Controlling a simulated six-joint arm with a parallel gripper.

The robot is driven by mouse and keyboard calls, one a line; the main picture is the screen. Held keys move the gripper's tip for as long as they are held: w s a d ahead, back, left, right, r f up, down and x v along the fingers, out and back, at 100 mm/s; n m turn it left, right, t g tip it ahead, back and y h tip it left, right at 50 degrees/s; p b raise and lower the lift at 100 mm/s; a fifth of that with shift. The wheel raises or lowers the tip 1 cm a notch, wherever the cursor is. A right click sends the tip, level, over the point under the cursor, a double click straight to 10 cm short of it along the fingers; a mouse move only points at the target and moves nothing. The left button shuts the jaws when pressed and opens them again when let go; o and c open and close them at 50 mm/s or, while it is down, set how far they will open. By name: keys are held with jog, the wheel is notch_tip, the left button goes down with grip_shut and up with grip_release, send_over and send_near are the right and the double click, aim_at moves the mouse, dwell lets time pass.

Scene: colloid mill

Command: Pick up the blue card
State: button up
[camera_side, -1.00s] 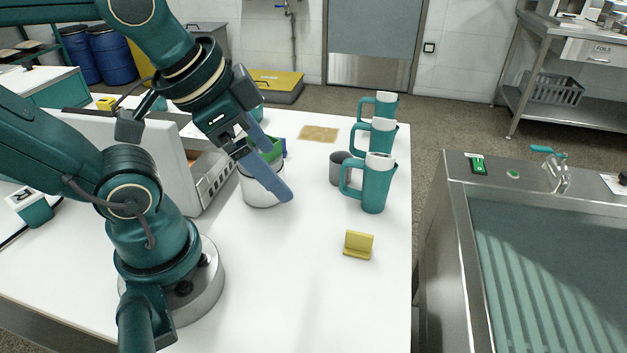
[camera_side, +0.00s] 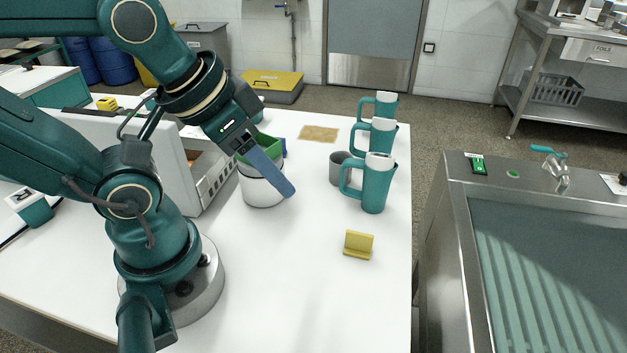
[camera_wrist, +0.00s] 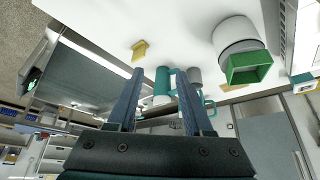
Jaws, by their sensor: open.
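I cannot make out a blue card for certain. A small blue patch (camera_side: 284,147) shows behind the green hopper (camera_side: 268,143) in the side view; most of it is hidden, and I cannot tell what it is. My gripper (camera_side: 284,190) has blue-grey fingers and is in the air in front of the white and grey cylinder (camera_side: 262,190). In the side view one finger covers the other. In the wrist view my gripper (camera_wrist: 159,70) has its two fingers wide apart with nothing held between them. The green hopper (camera_wrist: 250,68) is to their right there.
A yellow holder (camera_side: 358,245) stands on the white table (camera_side: 330,300) near its right edge. Several teal jugs (camera_side: 376,186) and a grey cup (camera_side: 337,170) stand behind it. A tan mat (camera_side: 319,133) lies farther back. The front of the table is clear.

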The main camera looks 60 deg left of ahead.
jog(key=w+a+r+m+g+y, duration=0.2)
jog(key=w+a+r+m+y, duration=0.2)
jog(key=a+r+m, duration=0.3)
jog(key=m+g+y, duration=0.6)
jog(key=g+y, duration=0.2)
jog(key=g, duration=0.1)
send_over(285, 154)
jog(key=w+d, duration=0.2)
jog(key=d, duration=0.2)
notch_tip(285, 154, down, 18)
jog(key=shift+d+f, duration=0.1)
jog(key=shift+d, duration=0.05)
jog(key=shift+f+g, duration=0.15)
jog(key=shift+g, duration=0.15)
jog(key=shift+x, duration=2.5)
grip_shut()
